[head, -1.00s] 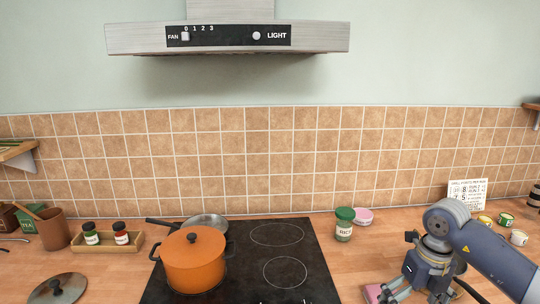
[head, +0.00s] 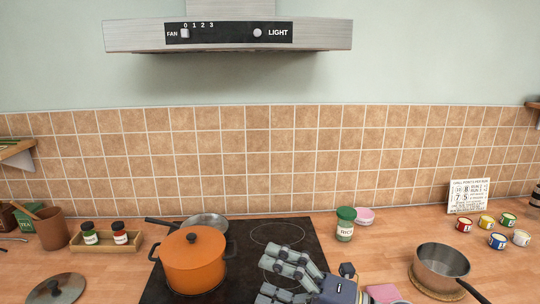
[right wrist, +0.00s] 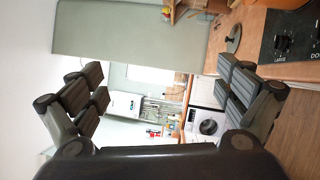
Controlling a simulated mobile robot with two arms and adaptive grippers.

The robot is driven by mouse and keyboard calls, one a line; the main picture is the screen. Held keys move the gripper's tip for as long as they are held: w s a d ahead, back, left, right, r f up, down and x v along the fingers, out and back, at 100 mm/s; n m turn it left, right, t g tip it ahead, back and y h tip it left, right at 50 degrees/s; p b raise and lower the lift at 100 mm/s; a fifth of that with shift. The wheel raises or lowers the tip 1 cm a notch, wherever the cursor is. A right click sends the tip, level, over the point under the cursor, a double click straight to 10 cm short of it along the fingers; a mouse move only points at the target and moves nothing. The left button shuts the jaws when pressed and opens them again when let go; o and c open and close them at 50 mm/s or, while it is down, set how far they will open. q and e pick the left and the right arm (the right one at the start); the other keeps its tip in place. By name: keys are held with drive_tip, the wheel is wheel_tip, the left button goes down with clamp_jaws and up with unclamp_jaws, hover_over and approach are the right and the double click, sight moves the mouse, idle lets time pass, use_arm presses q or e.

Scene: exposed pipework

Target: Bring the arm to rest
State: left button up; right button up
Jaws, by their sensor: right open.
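My right gripper (head: 283,278) shows at the bottom of the head view, in front of the right part of the black hob (head: 313,245). In the right wrist view its two fingers (right wrist: 160,95) are spread wide with nothing between them. Its forearm is mostly below the picture edge. My left gripper is in neither view.
An orange pot (head: 193,262) and a grey pan (head: 207,222) stand on the hob's left side. A saucepan (head: 441,268) on a round mat, a green-lidded jar (head: 345,224), a pink item (head: 380,293) and several small tins (head: 497,241) stand right. A range hood (head: 228,36) hangs above.

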drive_tip(key=w+d+m+t+h, duration=0.5)
drive_tip(key=d+m+t+h, duration=0.7)
drive_tip(key=m, duration=0.6)
drive_tip(key=s+d+f+m+g+h, duration=0.2)
drive_tip(key=s+d+f+m+h, duration=0.25)
drive_tip(key=f, duration=0.45)
drive_tip(key=s+d+f+m+g+h, duration=0.25)
drive_tip(key=d+f+m, duration=0.25)
drive_tip(key=f+m, duration=0.25)
drive_tip(key=s+f+m+g, duration=0.1)
drive_tip(key=s+f+g, duration=0.4)
drive_tip(key=s+f, duration=0.45)
drive_tip(key=s+f+m+g, duration=0.1)
drive_tip(key=s+f+g, duration=0.5)
drive_tip(key=s, duration=0.6)
wheel_tip(320, 180, down, 25)
drive_tip(key=s+g, duration=0.1)
drive_tip(key=s+d+f+g, duration=0.1)
drive_tip(key=s+d+f, duration=0.1)
drive_tip(key=s+f, duration=1.4)
drive_tip(key=shift+s+d+f, duration=0.25)
drive_tip(key=shift+s, duration=0.25)
